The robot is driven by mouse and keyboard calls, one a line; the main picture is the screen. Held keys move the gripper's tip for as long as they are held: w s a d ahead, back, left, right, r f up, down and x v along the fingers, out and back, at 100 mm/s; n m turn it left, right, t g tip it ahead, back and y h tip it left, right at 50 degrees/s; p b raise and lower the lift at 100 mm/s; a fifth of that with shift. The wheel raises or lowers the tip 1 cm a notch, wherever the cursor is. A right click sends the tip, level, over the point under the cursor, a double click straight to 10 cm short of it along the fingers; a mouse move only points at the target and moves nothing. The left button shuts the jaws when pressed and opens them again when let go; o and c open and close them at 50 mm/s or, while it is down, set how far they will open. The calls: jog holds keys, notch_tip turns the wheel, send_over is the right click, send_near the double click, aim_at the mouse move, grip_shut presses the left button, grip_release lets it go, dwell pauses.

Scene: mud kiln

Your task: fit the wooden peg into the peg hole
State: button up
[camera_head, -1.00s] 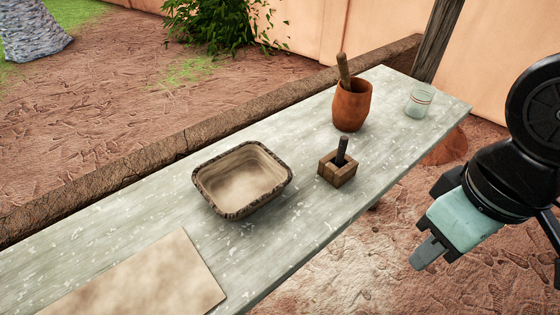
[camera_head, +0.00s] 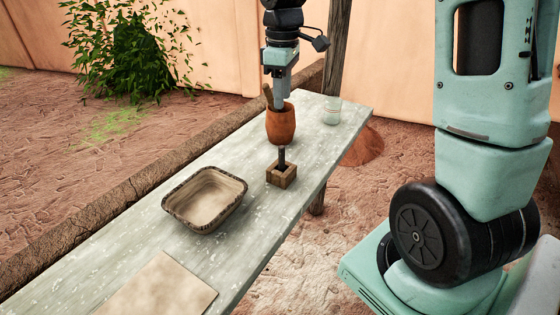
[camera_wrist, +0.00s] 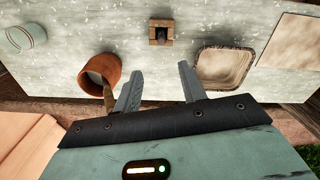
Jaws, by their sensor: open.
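A dark peg (camera_head: 282,156) stands nearly upright in the square opening of a small wooden block (camera_head: 281,178) on the table. How deep it sits is hidden by the block's walls. In the wrist view the peg (camera_wrist: 162,33) and the block (camera_wrist: 154,22) lie beyond my fingertips, near the top middle. My gripper (camera_head: 279,104) hangs above the table, over the clay pot in the head view, apart from the peg. In the wrist view its two fingers (camera_wrist: 159,75) are spread with nothing between them.
A clay pot (camera_head: 281,128) with a wooden stick (camera_head: 268,97) in it stands behind the block. A glass cup (camera_head: 332,112) is at the far right. A shallow bowl (camera_head: 206,199) and a flat board (camera_head: 160,289) lie nearer on the table (camera_head: 235,245). Bare tabletop surrounds the block.

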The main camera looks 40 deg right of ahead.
aim_at(281, 147)
jog(key=f, duration=1.2)
jog(key=shift+d+p, duration=0.2)
jog(key=shift+p, duration=0.1)
jog(key=f, duration=0.4)
jog(key=shift+s+a+p, duration=0.1)
jog(key=shift+a+p, duration=0.25)
jog(key=shift+a, duration=0.05)
jog(key=shift+f, duration=0.6)
grip_shut()
